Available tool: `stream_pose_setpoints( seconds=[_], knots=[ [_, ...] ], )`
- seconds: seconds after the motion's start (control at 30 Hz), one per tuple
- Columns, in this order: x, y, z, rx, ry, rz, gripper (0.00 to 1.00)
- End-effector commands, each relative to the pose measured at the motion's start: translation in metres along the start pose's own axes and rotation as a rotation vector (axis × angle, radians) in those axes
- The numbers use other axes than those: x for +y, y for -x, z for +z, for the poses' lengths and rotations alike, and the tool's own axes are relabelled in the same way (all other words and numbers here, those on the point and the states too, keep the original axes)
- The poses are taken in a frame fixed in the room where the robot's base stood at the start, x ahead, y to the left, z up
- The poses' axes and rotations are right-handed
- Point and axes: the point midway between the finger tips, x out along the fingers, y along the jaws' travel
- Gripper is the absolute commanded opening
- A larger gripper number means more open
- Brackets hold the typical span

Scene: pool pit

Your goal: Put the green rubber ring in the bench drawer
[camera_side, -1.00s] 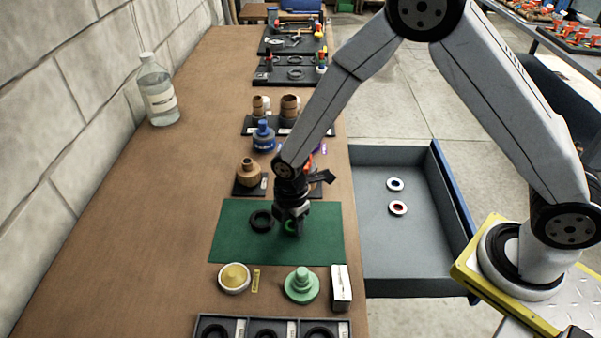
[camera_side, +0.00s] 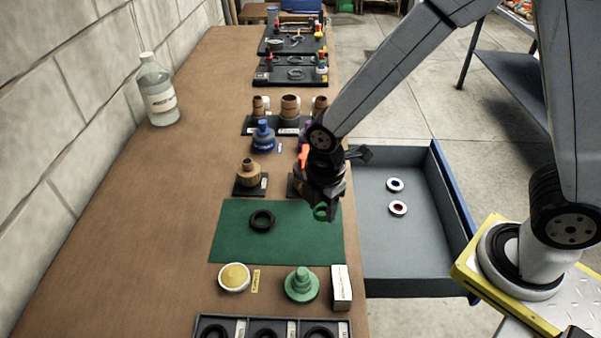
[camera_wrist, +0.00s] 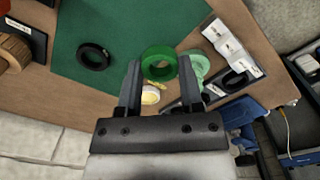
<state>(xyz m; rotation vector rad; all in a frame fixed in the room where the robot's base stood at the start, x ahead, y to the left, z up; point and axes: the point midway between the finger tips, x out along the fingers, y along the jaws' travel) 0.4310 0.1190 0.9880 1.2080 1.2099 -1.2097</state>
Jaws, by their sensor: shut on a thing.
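My gripper (camera_side: 324,212) is shut on the green rubber ring (camera_side: 320,211) and holds it above the right side of the green mat (camera_side: 235,243). In the wrist view the ring (camera_wrist: 159,64) sits between the two fingertips (camera_wrist: 160,72). The bench drawer (camera_side: 390,263) is pulled open to the right of the bench. Two small round items, one with a blue centre (camera_side: 395,185) and one with a red centre (camera_side: 398,208), lie inside it.
A black ring (camera_side: 262,220) lies on the mat. A green stepped piece (camera_side: 302,286), a yellow-filled dish (camera_side: 234,278) and a white box (camera_side: 341,288) stand in front of the mat. The drawer's near part is clear.

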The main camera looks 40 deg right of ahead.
Motion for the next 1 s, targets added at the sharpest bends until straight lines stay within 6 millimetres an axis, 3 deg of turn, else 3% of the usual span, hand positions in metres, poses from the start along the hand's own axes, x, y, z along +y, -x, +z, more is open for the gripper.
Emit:
stream_pose_setpoints(
  seconds=[0.43,1.0],
  knots=[
    [-0.053,0.025,0.015,0.001,0.000,0.002,0.00],
    [-0.068,0.031,0.019,0.000,0.000,0.001,0.00]
  ],
)
